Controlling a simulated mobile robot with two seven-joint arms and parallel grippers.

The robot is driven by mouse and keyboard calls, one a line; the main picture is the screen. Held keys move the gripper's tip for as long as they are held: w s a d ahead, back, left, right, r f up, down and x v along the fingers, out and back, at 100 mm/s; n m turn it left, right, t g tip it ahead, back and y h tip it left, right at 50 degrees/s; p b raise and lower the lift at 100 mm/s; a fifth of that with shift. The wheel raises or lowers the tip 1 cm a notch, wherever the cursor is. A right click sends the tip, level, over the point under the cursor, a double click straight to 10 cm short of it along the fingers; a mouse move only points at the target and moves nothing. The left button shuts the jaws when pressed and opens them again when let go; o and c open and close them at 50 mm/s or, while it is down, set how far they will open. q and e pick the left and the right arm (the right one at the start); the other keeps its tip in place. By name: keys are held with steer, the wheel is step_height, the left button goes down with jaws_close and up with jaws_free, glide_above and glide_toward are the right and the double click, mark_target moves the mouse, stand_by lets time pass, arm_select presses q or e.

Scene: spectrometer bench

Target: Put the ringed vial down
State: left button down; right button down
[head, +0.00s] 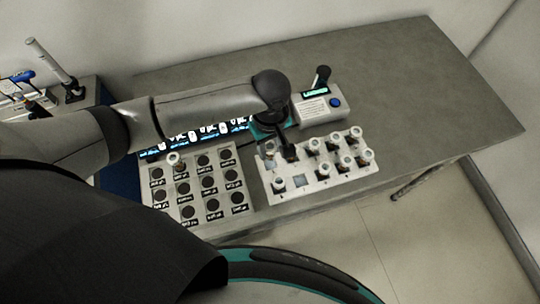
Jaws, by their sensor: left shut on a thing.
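My left gripper (288,150) reaches down from the upper left, over the left part of the white vial rack (340,178). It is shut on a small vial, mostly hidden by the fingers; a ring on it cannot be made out. I cannot tell whether this vial touches the rack. Several white-capped vials stand in the rack, most of them right of the gripper, with one at the front left (279,184). A square bare patch (299,181) shows in the rack's front row. My right gripper is not in view.
Left of the rack lies a pale tray (243,222) with labelled dark round wells and one capped vial (173,159). Behind the rack stands a white device (318,108) with a blue button and a black lever. The grey bench (430,95) is clear to the right.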

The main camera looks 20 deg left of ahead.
mark_target(270, 157)
arm_select(q)
steer(key=shift+f+b, duration=0.4)
steer(key=shift+f, duration=1.95)
steer(key=shift+f, duration=0.1)
steer(key=c, duration=0.5)
jaws_free()
step_height(270, 157, up, 12)
steer(key=shift+r+p, duration=0.15)
steer(key=shift+p, duration=0.8)
